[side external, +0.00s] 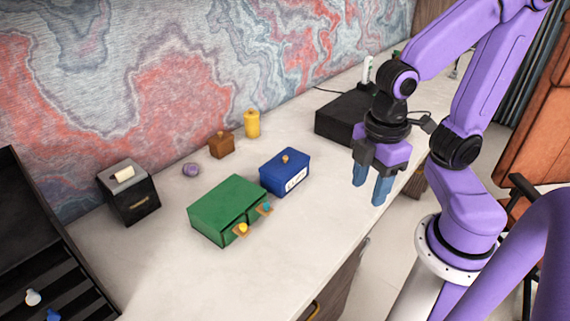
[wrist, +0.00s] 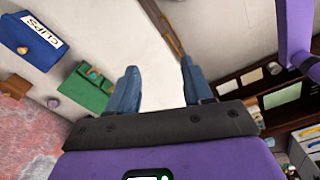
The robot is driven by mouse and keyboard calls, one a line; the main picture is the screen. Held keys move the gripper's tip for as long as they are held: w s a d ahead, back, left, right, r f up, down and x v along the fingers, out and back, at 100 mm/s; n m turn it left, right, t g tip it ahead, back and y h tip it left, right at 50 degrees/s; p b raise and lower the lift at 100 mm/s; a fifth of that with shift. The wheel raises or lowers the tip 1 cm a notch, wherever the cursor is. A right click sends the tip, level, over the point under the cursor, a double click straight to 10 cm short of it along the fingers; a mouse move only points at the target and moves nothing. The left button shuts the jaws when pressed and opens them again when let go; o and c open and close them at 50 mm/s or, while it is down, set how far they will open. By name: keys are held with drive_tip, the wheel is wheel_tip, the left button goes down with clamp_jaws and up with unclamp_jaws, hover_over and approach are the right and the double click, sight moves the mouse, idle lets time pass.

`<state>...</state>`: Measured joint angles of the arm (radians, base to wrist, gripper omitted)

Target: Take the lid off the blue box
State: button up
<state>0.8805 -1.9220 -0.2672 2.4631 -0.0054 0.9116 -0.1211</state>
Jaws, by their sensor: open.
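The blue box (side external: 286,178) stands on the desk right of the middle, with a white label on its front. Its lid (side external: 284,160) is on it and has a small tan knob. In the wrist view the blue box (wrist: 28,42) is at the upper left, and its label reads "CLIPS". My gripper (side external: 369,194) is to the right of the box, above the desk's front edge, fingers pointing down. It is open and empty and apart from the box. In the wrist view its two fingers (wrist: 158,78) are spread with nothing between them.
A green drawer box (side external: 226,208) stands left of the blue box, close to it. A black box (side external: 345,117) is behind my gripper. A brown box (side external: 221,145), a yellow canister (side external: 252,123) and a purple object (side external: 191,169) stand near the wall. The desk's front strip is clear.

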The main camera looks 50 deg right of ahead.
drive_tip(key=w+a+n, duration=0.1)
drive_tip(key=w+n, duration=0.2)
drive_tip(key=w, duration=0.6)
drive_tip(key=n+t+h, duration=0.1)
drive_tip(key=n+h, duration=0.1)
drive_tip(key=n, duration=0.9)
hover_over(285, 157)
drive_tip(key=a, duration=0.1)
drive_tip(key=f, duration=1.4)
drive_tip(key=shift+s+a, duration=0.1)
drive_tip(key=shift+s, duration=0.15)
drive_tip(key=shift+w+d+f, duration=0.1)
drive_tip(key=shift+d+f, duration=0.1)
drive_tip(key=shift+f, duration=0.65)
drive_tip(key=shift+w+d+f, duration=0.1)
drive_tip(key=shift+d+f, duration=0.1)
drive_tip(key=shift+f, duration=0.7)
drive_tip(key=shift+d+f, duration=0.2)
drive_tip(key=shift+f, duration=0.65)
clamp_jaws()
